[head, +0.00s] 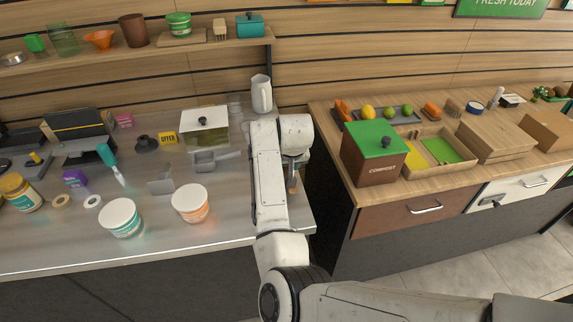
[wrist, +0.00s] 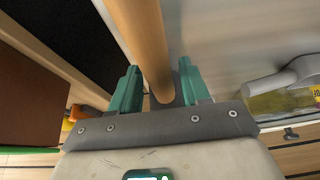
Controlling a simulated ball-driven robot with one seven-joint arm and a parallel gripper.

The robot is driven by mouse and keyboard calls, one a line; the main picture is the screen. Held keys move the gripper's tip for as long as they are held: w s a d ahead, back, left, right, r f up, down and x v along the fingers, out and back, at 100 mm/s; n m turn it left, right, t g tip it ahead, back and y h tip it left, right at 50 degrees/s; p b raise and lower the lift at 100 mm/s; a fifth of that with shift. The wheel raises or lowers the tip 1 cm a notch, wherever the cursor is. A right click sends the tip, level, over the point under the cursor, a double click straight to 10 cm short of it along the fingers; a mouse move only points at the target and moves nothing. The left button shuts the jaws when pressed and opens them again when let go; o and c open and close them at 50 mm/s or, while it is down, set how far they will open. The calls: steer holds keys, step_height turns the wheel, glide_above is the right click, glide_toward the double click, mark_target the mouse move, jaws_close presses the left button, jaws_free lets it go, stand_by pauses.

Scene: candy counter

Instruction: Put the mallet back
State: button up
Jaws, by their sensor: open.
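A round wooden handle (wrist: 145,45), which looks like the mallet's, runs down from the top of the wrist view. My gripper (wrist: 159,66) is open, with a green finger on each side of this handle. The handle's end lies between the fingers, near the palm; I cannot tell whether either finger touches it. The mallet's head is not visible in the wrist view. In the head view my arm mostly hides this spot, and only a small wooden piece (head: 292,185) shows beside it, at the right end of the metal counter (head: 240,228).
Two tubs (head: 190,205) (head: 121,220), a metal scoop (head: 215,160) and a clear lidded box (head: 205,128) stand left of my arm. A white pitcher (head: 261,94) is behind it. Across a dark gap, the wooden counter (head: 335,128) holds a green-lidded compost bin (head: 375,167).

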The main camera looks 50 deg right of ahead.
steer(key=shift+p+v, duration=2.55)
steer(key=shift+p, duration=0.25)
steer(key=o, duration=0.6)
steer(key=shift+f, duration=0.1)
steer(key=shift+c, duration=0.2)
steer(key=b+v, duration=0.1)
steer(key=v, duration=1)
steer(key=shift+b, duration=0.4)
steer(key=shift+d+f, duration=0.1)
